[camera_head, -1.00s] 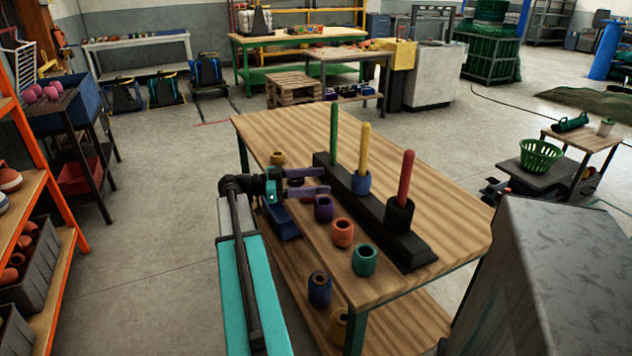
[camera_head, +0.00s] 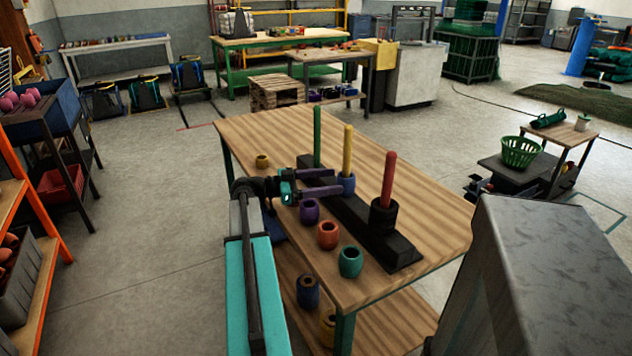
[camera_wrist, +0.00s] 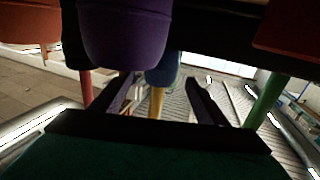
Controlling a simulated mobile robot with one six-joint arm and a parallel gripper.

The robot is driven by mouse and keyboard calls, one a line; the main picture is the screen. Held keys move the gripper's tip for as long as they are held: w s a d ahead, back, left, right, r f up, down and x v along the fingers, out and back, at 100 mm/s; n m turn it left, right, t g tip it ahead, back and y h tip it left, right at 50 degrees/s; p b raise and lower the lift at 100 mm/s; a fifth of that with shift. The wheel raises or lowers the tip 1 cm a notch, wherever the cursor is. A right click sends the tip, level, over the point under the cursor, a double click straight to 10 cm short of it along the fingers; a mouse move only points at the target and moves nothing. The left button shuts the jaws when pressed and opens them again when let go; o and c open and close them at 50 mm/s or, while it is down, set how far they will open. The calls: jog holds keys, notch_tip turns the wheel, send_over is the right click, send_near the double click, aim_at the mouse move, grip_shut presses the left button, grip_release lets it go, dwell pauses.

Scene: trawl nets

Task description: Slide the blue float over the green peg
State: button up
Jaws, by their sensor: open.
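The blue float (camera_head: 348,186) sits low on the yellow peg (camera_head: 348,150), at the middle of the black rack. The green peg (camera_head: 317,135) stands bare and upright at the rack's far end. My gripper (camera_head: 336,181) is open and empty, level with the blue float, its fingertips close to the float's left side. In the wrist view, the picture is upside down. The blue float (camera_wrist: 163,70) shows between my two fingers (camera_wrist: 163,88), with the yellow peg (camera_wrist: 156,103) below it. The green peg (camera_wrist: 266,98) is at right. Whether the fingertips touch the float cannot be told.
A black float (camera_head: 383,217) sits on the red peg (camera_head: 389,178) at the near end. Purple (camera_head: 310,209), orange (camera_head: 327,235) and teal (camera_head: 350,262) floats stand on the table (camera_head: 440,213) left of the rack. A yellowish float (camera_head: 262,161) stands at the far left.

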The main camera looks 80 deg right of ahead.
aim_at(346, 178)
jog(key=shift+x, duration=2.8)
jog(key=c, duration=1.2)
jog(key=shift+r, duration=0.1)
jog(key=shift+r, duration=0.15)
jog(key=shift+r+p, duration=2.15)
jog(key=shift+r, duration=9.65)
